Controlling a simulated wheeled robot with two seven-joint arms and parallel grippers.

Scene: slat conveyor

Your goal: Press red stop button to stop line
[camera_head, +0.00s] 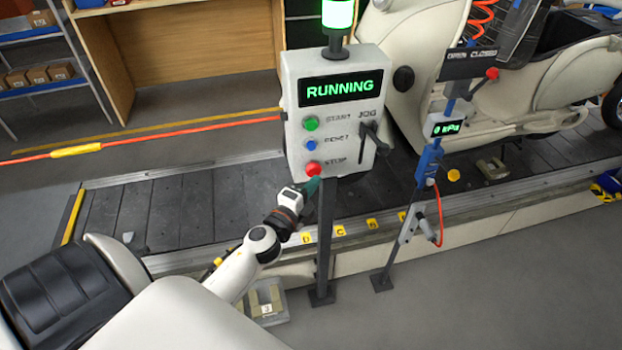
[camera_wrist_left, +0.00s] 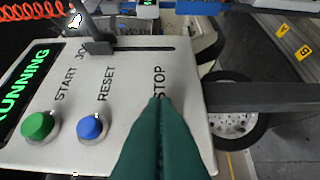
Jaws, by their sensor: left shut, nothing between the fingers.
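The red STOP button (camera_head: 312,169) is the lowest of the buttons on the white control box (camera_head: 350,150). The box's display (camera_head: 341,87) reads RUNNING in green. My left gripper (camera_head: 314,184) is shut, its green fingertips just below the red button; I cannot tell whether they touch it. In the left wrist view the shut fingers (camera_wrist_left: 163,110) point at the panel beside the word STOP and hide the red button. My right gripper is not in view.
A green START button (camera_head: 311,123) and a blue RESET button (camera_head: 311,145) sit above STOP, with a JOG lever (camera_head: 373,136) beside them. A green lamp (camera_head: 337,14) is lit on top. The slat conveyor (camera_head: 170,208) runs behind; a blue valve stand (camera_head: 428,165) stands right.

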